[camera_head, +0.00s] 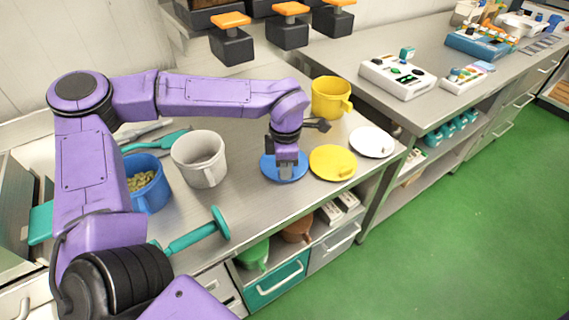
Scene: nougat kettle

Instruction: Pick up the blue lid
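The blue lid (268,172) lies flat on the steel counter, near its front edge, left of a yellow lid (332,162). My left gripper (287,172) points straight down over the middle of the blue lid and hides its centre. The fingertips are at the lid, but I cannot tell whether they are closed on a knob or grip. My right gripper is not in view.
A white lid (372,141) lies beyond the yellow lid. A yellow pot (331,97) stands behind. A white pot (199,159), a blue pot (150,190) and a teal-handled tool (195,237) are to the left. Beside the lid, bare counter shows on its left.

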